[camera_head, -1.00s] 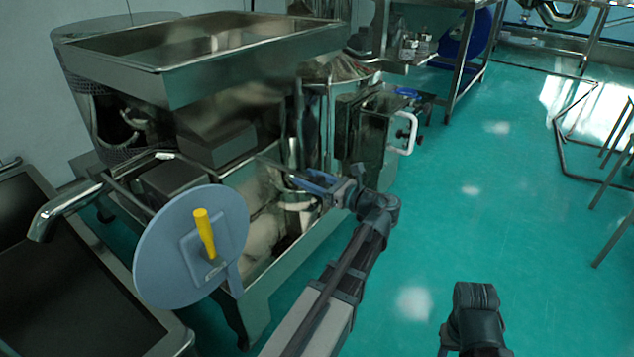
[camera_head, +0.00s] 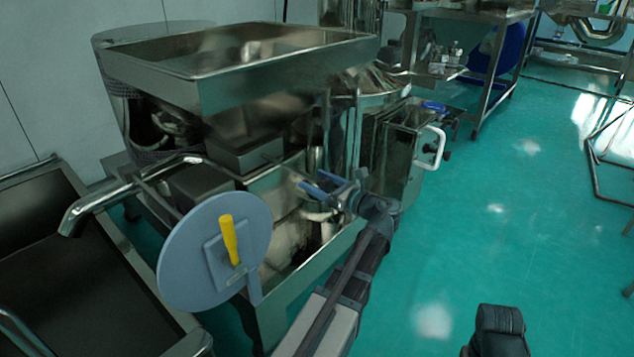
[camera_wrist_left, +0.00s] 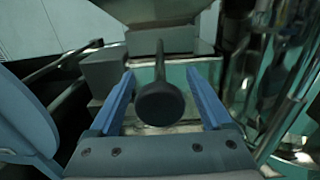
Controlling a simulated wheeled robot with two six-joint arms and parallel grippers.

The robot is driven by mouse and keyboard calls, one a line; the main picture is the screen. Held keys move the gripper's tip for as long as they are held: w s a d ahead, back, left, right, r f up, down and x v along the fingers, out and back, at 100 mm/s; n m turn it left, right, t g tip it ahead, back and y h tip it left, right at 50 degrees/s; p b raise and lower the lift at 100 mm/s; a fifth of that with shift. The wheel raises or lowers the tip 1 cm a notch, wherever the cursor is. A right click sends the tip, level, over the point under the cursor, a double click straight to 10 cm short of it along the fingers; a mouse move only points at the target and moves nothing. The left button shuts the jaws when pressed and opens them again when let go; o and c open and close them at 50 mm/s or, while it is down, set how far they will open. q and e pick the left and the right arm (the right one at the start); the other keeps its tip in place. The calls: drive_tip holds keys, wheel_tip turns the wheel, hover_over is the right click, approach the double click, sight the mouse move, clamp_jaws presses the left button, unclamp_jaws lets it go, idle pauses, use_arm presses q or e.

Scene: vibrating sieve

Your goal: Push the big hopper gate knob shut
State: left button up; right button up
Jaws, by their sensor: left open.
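The dark round gate knob (camera_wrist_left: 160,103) on its short stem shows in the left wrist view, in front of the grey hopper outlet box (camera_wrist_left: 160,70). My left gripper (camera_wrist_left: 160,75) is open, with one blue finger on each side of the knob and a visible gap to each. It is not shut on the knob. In the head view my left gripper (camera_head: 309,179) reaches the machine's front below the big steel hopper (camera_head: 245,75). The knob cannot be made out clearly there. My right gripper's fingers do not show; only a dark part of my right arm is at the bottom right.
A grey disc (camera_head: 190,265) with a yellow handle (camera_head: 229,240) stands left of my left arm, and its edge shows close by in the wrist view (camera_wrist_left: 25,125). A steel spout (camera_head: 90,210) is at the left. A white handle (camera_head: 432,147) is at the right. Green floor (camera_head: 480,230) is free.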

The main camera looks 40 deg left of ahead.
use_arm(q)
drive_tip(key=s+d, duration=0.1)
drive_tip(key=d, duration=1.2)
drive_tip(key=shift+d, duration=0.4)
drive_tip(key=shift+s, duration=0.1)
drive_tip(key=s+d+f+n+h+p, duration=0.3)
drive_tip(key=s+d+f+n+h, duration=0.4)
drive_tip(key=d+f, duration=0.35)
drive_tip(key=s+d+f+n+h+p, duration=0.1)
drive_tip(key=s+d+f+n+h, duration=0.15)
drive_tip(key=d, duration=0.35)
drive_tip(key=s+d+f+n+g+h+p, duration=0.1)
drive_tip(key=s+d+n+h, duration=0.2)
drive_tip(key=s+d+h, duration=0.15)
drive_tip(key=s+d+f+n+h+p, duration=0.1)
drive_tip(key=s+d+f+n+h, duration=0.15)
drive_tip(key=d, duration=0.35)
wheel_tip(320, 180, up, 38)
drive_tip(key=p, duration=3.7)
drive_tip(key=shift+w, duration=0.25)
drive_tip(key=shift+f, duration=0.1)
